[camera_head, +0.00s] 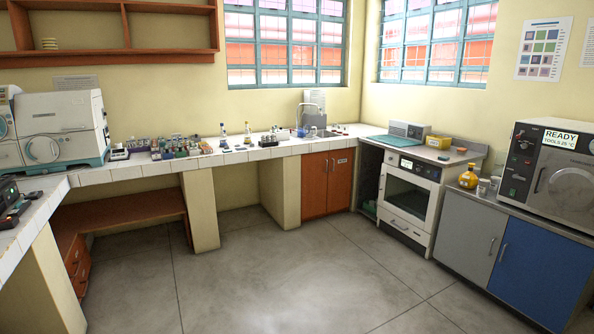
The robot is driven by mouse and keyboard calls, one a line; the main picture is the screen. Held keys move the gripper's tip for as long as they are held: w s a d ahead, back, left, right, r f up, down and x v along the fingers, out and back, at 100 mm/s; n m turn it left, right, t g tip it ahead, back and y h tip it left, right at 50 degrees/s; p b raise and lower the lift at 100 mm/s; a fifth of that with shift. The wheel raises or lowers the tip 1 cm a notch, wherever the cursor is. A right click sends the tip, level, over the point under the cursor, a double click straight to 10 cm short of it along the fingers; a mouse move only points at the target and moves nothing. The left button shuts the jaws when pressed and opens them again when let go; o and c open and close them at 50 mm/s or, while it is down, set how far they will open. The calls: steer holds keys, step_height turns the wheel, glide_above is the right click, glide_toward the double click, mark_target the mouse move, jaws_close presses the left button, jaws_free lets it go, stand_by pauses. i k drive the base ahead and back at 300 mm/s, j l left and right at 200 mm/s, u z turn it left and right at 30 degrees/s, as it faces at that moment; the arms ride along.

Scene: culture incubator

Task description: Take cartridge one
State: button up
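I cannot pick out cartridge one in this view. A cluster of small bottles and boxes (180,147) stands on the white tiled counter (97,177) along the back wall, too small to tell apart. Small dark items (12,207) lie on the counter at the left edge, also too small to name. My gripper is not in view.
A large white machine (62,125) stands at the left. A white oven (408,197) is built in near the back right corner. A steel device reading READY (553,165) sits above grey (461,237) and blue (537,268) cabinet doors. The grey floor (270,275) is clear.

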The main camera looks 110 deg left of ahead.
mark_target(20, 208)
steer(key=l+u, duration=0.15)
steer(key=u, duration=0.8)
steer(key=j+u, duration=0.1)
steer(key=u, duration=2.35)
steer(key=i+u, duration=0.1)
steer(key=u, duration=0.85)
steer(key=i+l+u, duration=0.1)
steer(key=u, duration=0.85)
steer(key=i+l+z, duration=0.45)
steer(key=i+z, duration=0.15)
steer(key=i, duration=0.25)
steer(key=i+l+z, duration=0.1)
steer(key=i+z, duration=0.2)
steer(key=i+u, duration=0.2)
steer(key=i, duration=0.7)
steer(key=i+l+u, duration=0.2)
steer(key=i, duration=0.65)
